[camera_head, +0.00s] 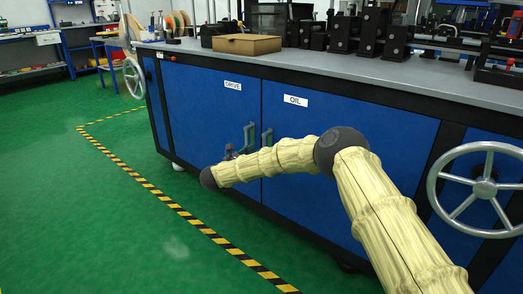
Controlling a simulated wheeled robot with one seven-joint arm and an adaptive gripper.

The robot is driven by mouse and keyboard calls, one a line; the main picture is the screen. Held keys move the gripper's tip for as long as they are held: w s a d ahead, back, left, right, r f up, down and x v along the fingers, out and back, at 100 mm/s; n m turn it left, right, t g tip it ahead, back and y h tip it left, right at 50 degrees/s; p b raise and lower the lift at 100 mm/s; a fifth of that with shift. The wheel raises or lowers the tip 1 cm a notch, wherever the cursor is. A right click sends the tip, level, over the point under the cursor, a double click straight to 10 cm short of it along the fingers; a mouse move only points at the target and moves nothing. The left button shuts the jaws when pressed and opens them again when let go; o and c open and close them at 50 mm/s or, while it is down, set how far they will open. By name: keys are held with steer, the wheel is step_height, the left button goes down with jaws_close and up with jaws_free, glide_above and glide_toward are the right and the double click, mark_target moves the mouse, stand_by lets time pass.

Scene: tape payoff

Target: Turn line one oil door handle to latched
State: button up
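The blue oil door (330,125), labelled OIL, is at the middle of the cabinet front. Its grey-green handle (267,136) stands roughly upright at the door's left edge, just right of the seam; its lower part is hidden behind my arm. A similar handle (249,134) is just left of it, on the blue door labelled DRIVE (200,105). My arm, in a pale yellow cover, reaches across the oil door. A small dark part of my gripper (229,151) shows above the forearm, left of both handles. Its fingers are mostly hidden, so contact and opening cannot be told.
A handwheel (483,189) sticks out at the right, another (134,78) at the cabinet's left end. The grey worktop (350,66) carries a cardboard box (247,44) and several dark blocks. The green floor inside the striped tape (160,197) is clear at left.

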steer(key=v, duration=0.6)
